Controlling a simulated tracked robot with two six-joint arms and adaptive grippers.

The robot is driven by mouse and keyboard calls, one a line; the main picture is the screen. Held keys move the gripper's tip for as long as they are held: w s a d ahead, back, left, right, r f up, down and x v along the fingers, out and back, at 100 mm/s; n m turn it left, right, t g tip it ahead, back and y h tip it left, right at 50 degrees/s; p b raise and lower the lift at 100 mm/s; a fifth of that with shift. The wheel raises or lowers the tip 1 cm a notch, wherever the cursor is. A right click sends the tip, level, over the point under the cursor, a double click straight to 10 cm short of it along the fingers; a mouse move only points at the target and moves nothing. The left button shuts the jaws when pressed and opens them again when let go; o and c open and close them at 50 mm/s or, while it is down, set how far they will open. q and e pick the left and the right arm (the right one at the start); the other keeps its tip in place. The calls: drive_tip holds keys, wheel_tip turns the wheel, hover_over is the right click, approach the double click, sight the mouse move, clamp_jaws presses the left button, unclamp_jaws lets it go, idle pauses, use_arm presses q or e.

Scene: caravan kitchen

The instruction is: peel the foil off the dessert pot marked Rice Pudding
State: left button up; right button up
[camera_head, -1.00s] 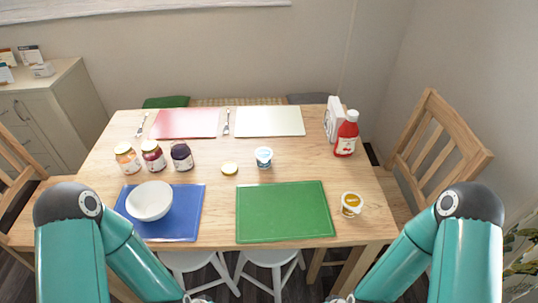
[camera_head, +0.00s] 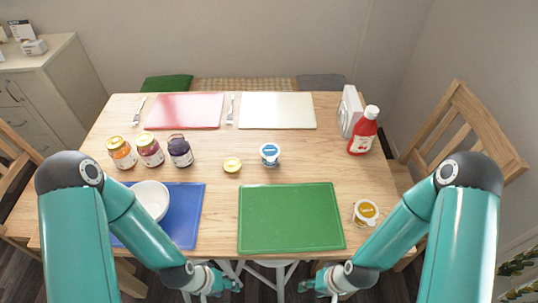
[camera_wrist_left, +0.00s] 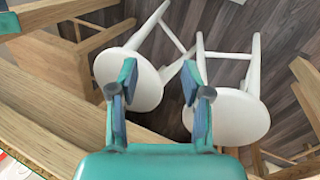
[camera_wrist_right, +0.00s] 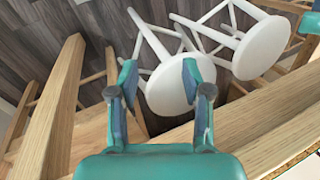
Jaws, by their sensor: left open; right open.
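Two small pots stand on the wooden table. One, with a blue and white top (camera_head: 270,154), is at the middle, behind the green mat. The other, with a yellow-gold and white top (camera_head: 365,212), is at the right, beside the green mat. Their lettering is too small to read, so I cannot tell which is Rice Pudding. Both tops look covered. My left gripper (camera_head: 224,284) and right gripper (camera_head: 310,286) are open and empty, in front of the table's near edge and apart from both pots. The wrist views show only stools and table frame between the fingers.
The green mat (camera_head: 291,217) is bare. A white bowl (camera_head: 152,199) sits on the blue mat (camera_head: 187,229). Three jars (camera_head: 150,151) stand at left. A small yellow-topped item (camera_head: 232,165), red bottle (camera_head: 363,131) and white stools (camera_wrist_left: 235,115) are nearby.

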use_arm(q)
drive_tip(key=shift+o, duration=1.2)
drive_tip(key=shift+r+p, duration=0.4)
drive_tip(key=shift+r, duration=0.05)
use_arm(e)
drive_tip(key=shift+o, duration=1.2)
drive_tip(key=shift+r, duration=0.45)
use_arm(q)
drive_tip(key=o, duration=0.3)
wheel_tip(320, 180, up, 4)
drive_tip(key=p, duration=0.3)
drive_tip(key=shift+f, duration=0.25)
use_arm(e)
drive_tip(key=o, duration=0.5)
wheel_tip(320, 180, up, 4)
drive_tip(key=shift+f, duration=0.25)
use_arm(q)
wheel_tip(320, 180, up, 8)
drive_tip(key=p, duration=0.8)
drive_tip(key=shift+f, duration=0.15)
use_arm(e)
wheel_tip(320, 180, up, 8)
drive_tip(key=shift+f, duration=0.15)
use_arm(q)
drive_tip(key=shift+o, duration=0.3)
